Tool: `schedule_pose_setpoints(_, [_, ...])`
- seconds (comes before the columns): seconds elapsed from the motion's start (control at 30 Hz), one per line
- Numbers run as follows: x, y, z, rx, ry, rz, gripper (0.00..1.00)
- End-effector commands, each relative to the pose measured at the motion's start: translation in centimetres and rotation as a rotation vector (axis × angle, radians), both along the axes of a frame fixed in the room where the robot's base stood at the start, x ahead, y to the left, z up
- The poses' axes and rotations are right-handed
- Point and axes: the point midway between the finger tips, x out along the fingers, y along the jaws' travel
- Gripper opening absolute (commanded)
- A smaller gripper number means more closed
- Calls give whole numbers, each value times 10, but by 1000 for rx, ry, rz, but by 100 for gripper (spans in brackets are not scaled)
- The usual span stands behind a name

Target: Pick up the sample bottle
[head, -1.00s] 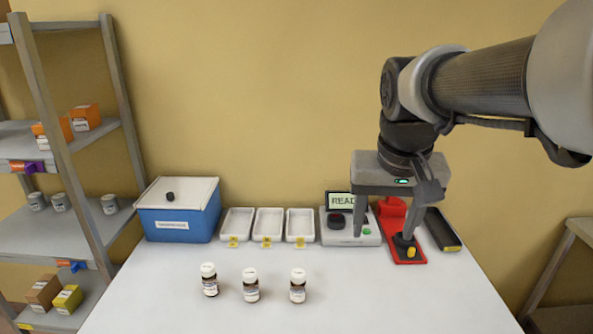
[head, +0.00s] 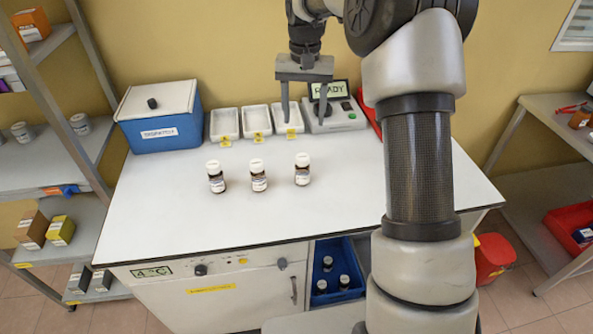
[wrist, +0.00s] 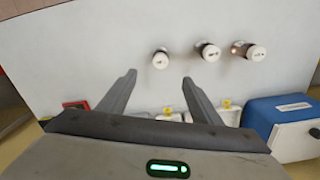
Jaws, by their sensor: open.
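Three brown sample bottles with white caps and labels stand upright in a row on the white bench: a left bottle (head: 216,178), a middle bottle (head: 259,176) and a right bottle (head: 302,170). In the wrist view their caps show from above, with the right bottle (wrist: 160,59) nearest the line between my fingers. My gripper (head: 304,112) is open and empty, above the back of the bench near the trays and the reader. Its two fingers (wrist: 152,88) show apart in the wrist view, and no bottle is between them. The label text is too small to read.
A blue box with a white lid (head: 160,115) stands at the back left. Three white trays (head: 257,120) and a reader showing READY (head: 333,114) line the back. A blue bin (head: 337,283) below holds more bottles. The front of the bench (head: 200,225) is clear.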

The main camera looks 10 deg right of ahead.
Motion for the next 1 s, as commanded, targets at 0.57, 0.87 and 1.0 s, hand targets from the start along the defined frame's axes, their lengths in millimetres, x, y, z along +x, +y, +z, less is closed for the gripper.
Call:
schedule_pose_setpoints(0.57, [-1,0,-106,0,1,1,59])
schedule_pose_setpoints(0.87, [3,2,-136,1,4,1,59])
schedule_pose_setpoints(1.0, [4,2,-154,1,2,2,59])
